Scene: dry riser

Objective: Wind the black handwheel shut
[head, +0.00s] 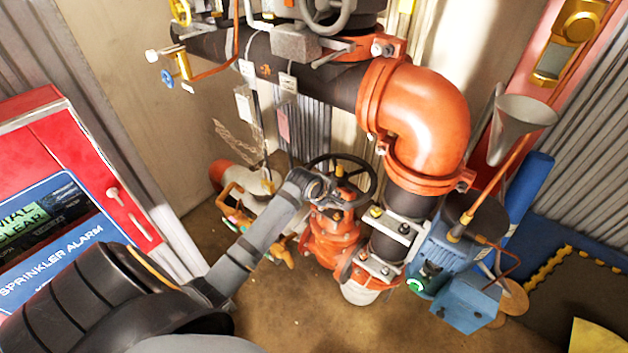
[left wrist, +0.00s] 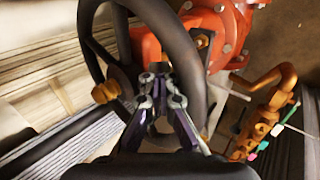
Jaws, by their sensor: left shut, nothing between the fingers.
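The black handwheel (head: 371,184) sits on the orange-red valve (head: 328,240) low in the middle of the head view. Its dark curved rim (left wrist: 183,50) crosses the upper middle of the left wrist view. My left gripper (head: 318,188) is at the near left side of the wheel in the head view. In the left wrist view its fingertips (left wrist: 157,72) are together, with nothing held between them, overlapping the wheel's opening beside the rim. Whether they touch the rim cannot be told. My arm hides part of the wheel's left side. My right gripper is not in view.
A large orange pipe elbow (head: 425,115) stands right of and above the wheel. A blue pump (head: 445,262) is at lower right. The red sprinkler alarm cabinet (head: 75,160) is at left. Orange fittings (left wrist: 265,115) lie near the wheel. Bare floor (head: 290,315) shows in front.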

